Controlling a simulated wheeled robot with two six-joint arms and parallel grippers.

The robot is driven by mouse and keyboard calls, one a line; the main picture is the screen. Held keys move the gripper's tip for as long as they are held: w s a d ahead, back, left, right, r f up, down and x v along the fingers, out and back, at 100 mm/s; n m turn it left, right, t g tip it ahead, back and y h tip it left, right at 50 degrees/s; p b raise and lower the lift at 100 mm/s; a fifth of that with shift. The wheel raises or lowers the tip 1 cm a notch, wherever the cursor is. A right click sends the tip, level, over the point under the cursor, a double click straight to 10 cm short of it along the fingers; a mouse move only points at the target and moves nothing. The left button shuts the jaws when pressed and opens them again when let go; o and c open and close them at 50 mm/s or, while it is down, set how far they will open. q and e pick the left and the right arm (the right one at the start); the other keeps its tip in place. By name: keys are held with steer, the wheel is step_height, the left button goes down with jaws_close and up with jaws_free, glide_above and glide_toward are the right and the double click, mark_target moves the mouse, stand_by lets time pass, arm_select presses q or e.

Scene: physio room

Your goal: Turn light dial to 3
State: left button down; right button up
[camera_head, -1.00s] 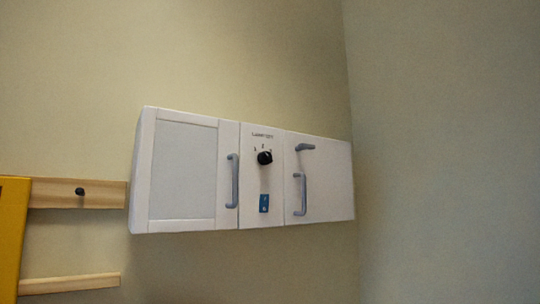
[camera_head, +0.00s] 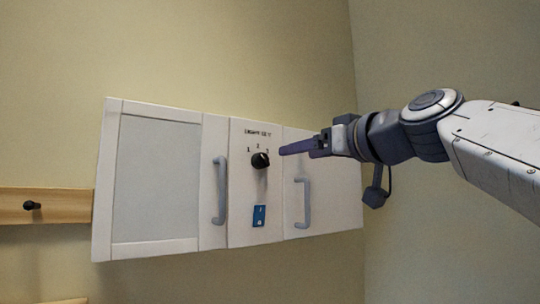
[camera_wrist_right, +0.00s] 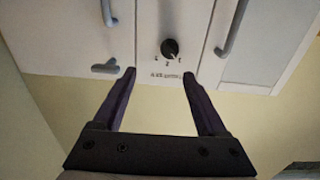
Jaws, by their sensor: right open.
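The light dial (camera_head: 260,160) is a round black knob on the narrow middle panel (camera_head: 241,218) of a white wall cabinet. Small numbers and a printed label sit above it; which number it points at is too small to tell. In the right wrist view the dial (camera_wrist_right: 170,47) appears upside down, beyond the fingertips, with the numbers below it. My right gripper (camera_head: 282,151) reaches in from the right, its dark purple fingers just right of the dial. In the wrist view its fingers (camera_wrist_right: 160,74) are open and empty, apart from the dial. My left gripper is not in view.
Grey bar handles flank the dial on the left door (camera_head: 219,190) and right door (camera_head: 302,203). A blue switch plate (camera_head: 259,216) is below the dial. A short grey handle (camera_wrist_right: 105,67) shows in the wrist view. A wooden rail (camera_head: 60,205) is at left.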

mark_target(266, 158)
steer(key=p+x, duration=0.1)
steer(key=x, duration=0.2)
steer(key=a+p+x, duration=0.1)
steer(key=p+x, duration=0.1)
steer(key=x, duration=0.1)
steer(key=s+p+x, duration=0.1)
steer(key=x, duration=0.2)
steer(key=shift+w+a+r+p, duration=0.1)
steer(key=shift+w+a+p, duration=0.25)
steer(key=shift+a+p, duration=0.1)
steer(key=shift+w+a, duration=0.25)
steer(key=shift+w, duration=0.25)
